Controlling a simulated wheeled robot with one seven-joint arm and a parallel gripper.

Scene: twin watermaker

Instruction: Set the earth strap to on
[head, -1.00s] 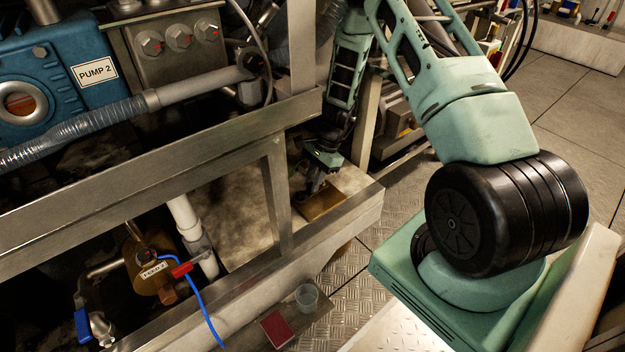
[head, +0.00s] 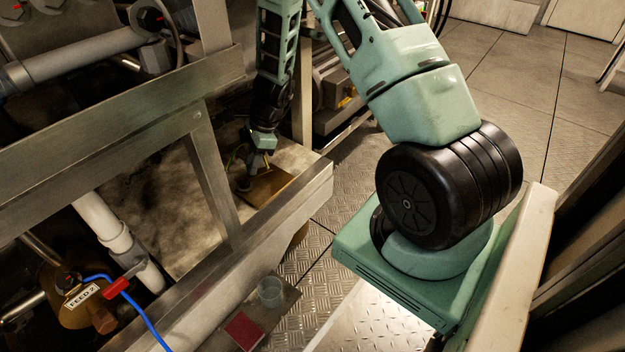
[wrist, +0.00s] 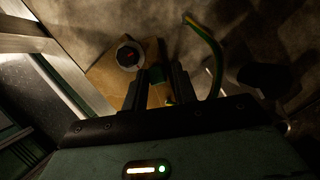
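A green-and-yellow cable (wrist: 208,50), which looks like the earth strap, curves up beside the right finger in the wrist view. It shows faintly by my gripper in the head view (head: 238,157). A brass-coloured plate (wrist: 108,83) lies below the fingers, also in the head view (head: 272,186). A round dark dial with a red mark and pale rim (wrist: 130,56) sits at the plate's top. My gripper (wrist: 159,82) points down over the plate, its two dark fingers apart. A small green piece (wrist: 159,93) shows between them; whether they touch it is unclear.
A metal frame with a slanting post (head: 213,175) and a low front rail (head: 285,215) borders my arm. The FEED 2 fitting (head: 82,298) with a red handle and blue hose is at lower left. A clear cup (head: 271,291) and red booklet (head: 243,331) lie outside the rail.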

